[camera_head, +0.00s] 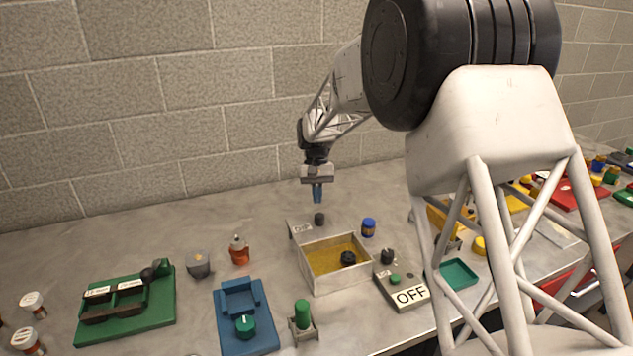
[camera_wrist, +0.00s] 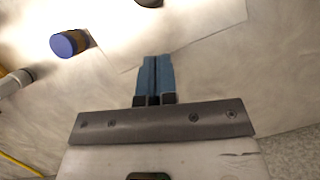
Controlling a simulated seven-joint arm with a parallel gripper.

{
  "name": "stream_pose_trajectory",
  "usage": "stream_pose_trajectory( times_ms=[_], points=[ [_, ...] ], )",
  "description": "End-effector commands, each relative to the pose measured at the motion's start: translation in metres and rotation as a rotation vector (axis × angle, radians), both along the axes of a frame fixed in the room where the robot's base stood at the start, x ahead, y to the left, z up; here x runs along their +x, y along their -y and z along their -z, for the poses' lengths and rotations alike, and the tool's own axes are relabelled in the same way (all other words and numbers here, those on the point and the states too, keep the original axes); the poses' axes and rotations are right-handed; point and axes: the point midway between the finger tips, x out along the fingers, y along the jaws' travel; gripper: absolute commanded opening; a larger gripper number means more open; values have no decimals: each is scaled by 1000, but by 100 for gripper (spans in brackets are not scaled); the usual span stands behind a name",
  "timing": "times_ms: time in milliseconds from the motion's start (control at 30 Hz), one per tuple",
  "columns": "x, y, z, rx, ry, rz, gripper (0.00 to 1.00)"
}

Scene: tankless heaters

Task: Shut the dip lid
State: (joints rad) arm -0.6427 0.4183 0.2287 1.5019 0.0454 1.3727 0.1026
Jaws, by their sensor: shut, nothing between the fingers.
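An open grey box (camera_head: 318,284) with a yellow inside stands in the middle of the bench in the head view. A black round piece (camera_head: 348,258) sits inside it. A pale labelled plate (camera_head: 301,231) at its back edge looks like the dip lid, folded back; its label is too small to read surely. A dark knob (camera_head: 319,218) stands by this plate. My gripper (camera_head: 317,198) is above and just behind the knob, pointing down, its blue fingers shut and empty. In the wrist view the shut fingers (camera_wrist: 157,62) show over a pale surface; a dark object (camera_wrist: 148,2) is cut off at the top.
A blue jar (camera_head: 368,228) stands right of the plate and shows in the wrist view (camera_wrist: 68,44). An OFF-labelled box (camera_head: 391,290) is right of the open box. A blue fixture (camera_head: 240,312) and an orange bottle (camera_head: 239,252) are left. The block wall (camera_head: 200,150) rises behind.

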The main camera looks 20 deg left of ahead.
Motion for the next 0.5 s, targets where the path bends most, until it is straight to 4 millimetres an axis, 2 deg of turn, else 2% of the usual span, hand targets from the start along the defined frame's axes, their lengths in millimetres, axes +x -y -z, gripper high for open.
stream_pose_trajectory(
  times_ms=[200, 500],
  points=[
    [-20, 12, -4, 1, 2, -1, 0],
    [-31, 18, -3, 1, 2, -1, 0]
  ],
)
